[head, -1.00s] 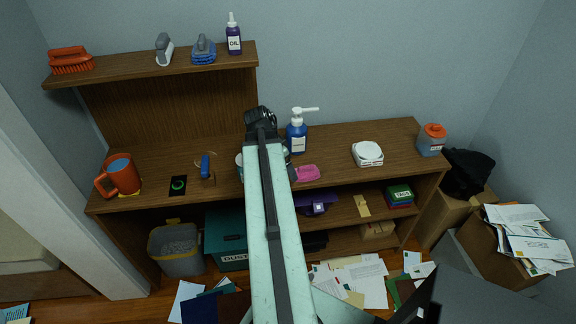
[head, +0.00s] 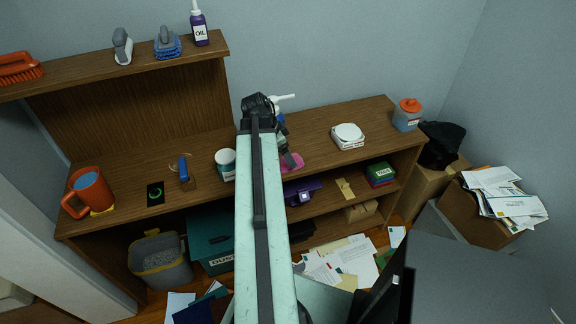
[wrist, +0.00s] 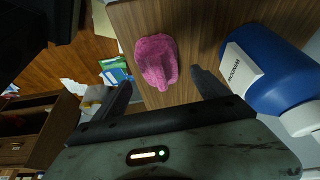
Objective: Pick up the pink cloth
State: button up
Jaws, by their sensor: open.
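The pink cloth (wrist: 156,60) lies crumpled on the wooden desk top near its edge in the wrist view. In the head view the cloth (head: 292,163) shows partly, just right of my arm, with part of it hidden. My gripper (wrist: 160,85) is open, its two dark fingers spread on either side of the lower part of the cloth in the picture. The jaws hold nothing. In the head view my gripper (head: 289,150) is over the desk by the cloth, partly hidden by my arm.
A blue bottle with a white pump (wrist: 268,72) stands close to the right finger. A white mug (head: 226,165) is left of my arm. A white round-topped device (head: 348,136) stands to the right. Papers (head: 340,268) litter the floor below.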

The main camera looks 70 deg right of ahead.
jog(key=b+x, duration=0.3)
jog(key=x, duration=0.1)
jog(key=shift+f, duration=0.2)
jog(key=shift+r, duration=0.2)
jog(key=c, duration=1.5)
jog(key=shift+o, duration=0.2)
notch_tip(320, 180, up, 10)
jog(key=p, duration=1)
jog(key=shift+r+p, duration=0.15)
jog(key=shift+p, duration=0.2)
